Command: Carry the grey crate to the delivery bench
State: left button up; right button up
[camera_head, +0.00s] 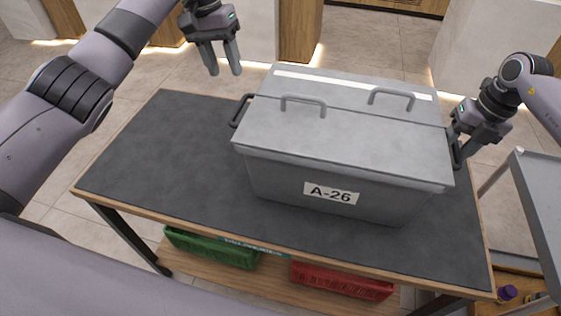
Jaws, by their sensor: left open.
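The grey crate (335,150) stands upright on a dark-topped bench (160,180), its lid shut. Its front carries a label reading A-26. Two loop handles sit on the lid, and a dark side handle (241,110) shows at its left end. My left gripper (224,70) is open and empty, apart from the crate, beyond the bench's far edge and up-left of that side handle. My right gripper (460,148) is at the crate's right end, by the right side handle (456,151). Its fingers overlap that handle in view, so I cannot tell whether they grip it.
A green crate (212,247) and a red crate (342,281) sit on the shelf under the bench. A grey cart or shelf (540,205) stands close on the right. Bare benchtop lies left of the crate. Counters stand beyond the tiled floor.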

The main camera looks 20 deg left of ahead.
pick_arm(q)
jog(key=shift+r, duration=0.15)
pick_arm(e)
notch_tip(320, 180, up, 12)
jog(key=d, duration=0.2)
jog(key=shift+d+f, duration=0.1)
pick_arm(q)
notch_tip(320, 180, up, 8)
jog(key=a+p, duration=0.1)
jog(key=p, duration=0.4)
jog(key=shift+a, duration=0.25)
pick_arm(e)
jog(key=shift+r, duration=2.65)
notch_tip(320, 180, up, 8)
jog(key=d, duration=0.1)
jog(key=shift+d, duration=0.25)
